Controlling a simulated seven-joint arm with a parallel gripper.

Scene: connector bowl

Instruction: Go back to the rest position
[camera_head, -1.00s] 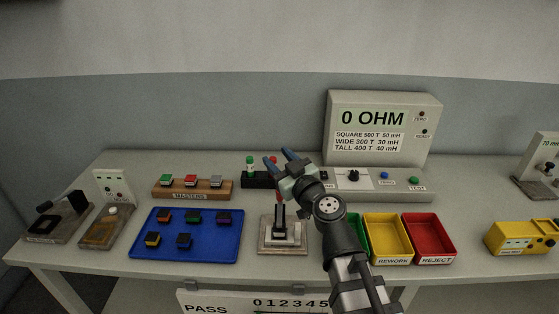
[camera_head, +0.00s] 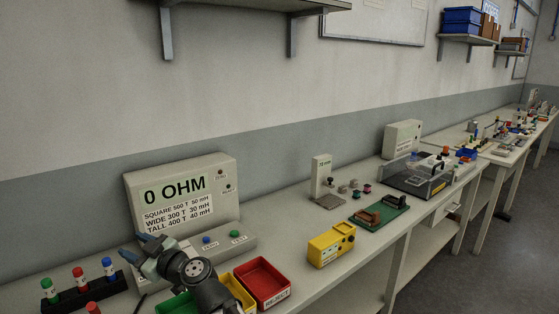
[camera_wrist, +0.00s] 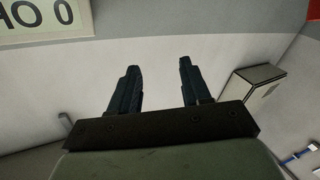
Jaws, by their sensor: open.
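My gripper (camera_head: 142,251) is at the lower left of the head view, raised in front of the grey meter box (camera_head: 186,196) that reads 0 OHM. Its two dark fingers point up and to the left. In the wrist view the fingers (camera_wrist: 158,88) stand apart with only wall between them, so the gripper is open and empty. Part of the meter's display (camera_wrist: 52,14) shows upside down at the top left of the wrist view. My arm hides part of the meter's base and of the bins.
A red reject bin (camera_head: 262,283), a yellow bin (camera_head: 241,292) and a green bin (camera_head: 177,305) stand beside my arm. A yellow device (camera_head: 331,245) is to their right. Coloured pegs in a black rack (camera_head: 84,290) are at the left. More benches (camera_head: 470,170) run along the wall.

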